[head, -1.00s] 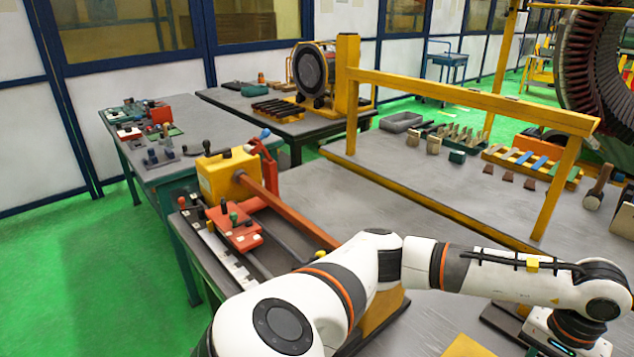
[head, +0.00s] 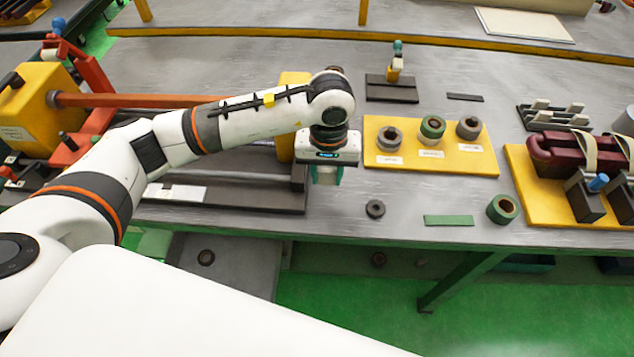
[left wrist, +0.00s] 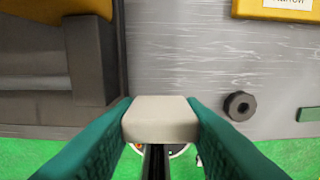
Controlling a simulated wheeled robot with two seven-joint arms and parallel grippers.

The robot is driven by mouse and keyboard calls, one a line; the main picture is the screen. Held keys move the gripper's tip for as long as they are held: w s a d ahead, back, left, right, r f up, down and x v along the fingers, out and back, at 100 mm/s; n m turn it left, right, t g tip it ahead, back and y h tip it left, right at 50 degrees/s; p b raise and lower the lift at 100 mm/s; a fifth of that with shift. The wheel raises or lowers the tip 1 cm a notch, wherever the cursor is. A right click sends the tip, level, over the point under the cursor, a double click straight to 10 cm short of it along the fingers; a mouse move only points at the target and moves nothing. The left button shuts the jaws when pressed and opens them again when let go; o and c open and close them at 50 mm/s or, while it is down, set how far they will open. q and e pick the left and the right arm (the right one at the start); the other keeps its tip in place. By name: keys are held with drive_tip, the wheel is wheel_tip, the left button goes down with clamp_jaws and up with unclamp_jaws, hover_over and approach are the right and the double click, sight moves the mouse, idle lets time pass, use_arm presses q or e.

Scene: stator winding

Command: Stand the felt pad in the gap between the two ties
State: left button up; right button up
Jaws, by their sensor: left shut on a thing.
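My left gripper (head: 326,174) hangs over the front of the table, pointing down. In the left wrist view its two teal fingers are shut on a pale felt pad (left wrist: 160,118). The pad is hardly visible in the head view. A maroon coil (head: 555,152) lies at the right, on a yellow board. Two cream ties, a left one (head: 583,150) and a right one (head: 627,146), cross it with a gap between them. The gripper is well to the left of the ties. My right gripper is not in view.
A yellow board (head: 480,166) with several rolls lies between the gripper and the coil. A dark ring (head: 375,208), a green strip (head: 449,220) and a green roll (head: 502,209) lie near the front edge. A dark rack (head: 550,120) stands behind the coil.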

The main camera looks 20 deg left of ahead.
sight(326, 184)
use_arm(q)
drive_tip(key=shift+f, duration=0.9)
wheel_tip(326, 184, down, 4)
drive_tip(key=shift+r+p, duration=0.15)
drive_tip(key=shift+p, duration=0.4)
drive_tip(key=shift+f, duration=0.25)
drive_tip(key=o, duration=0.7)
drive_tip(key=shift+r, duration=0.1)
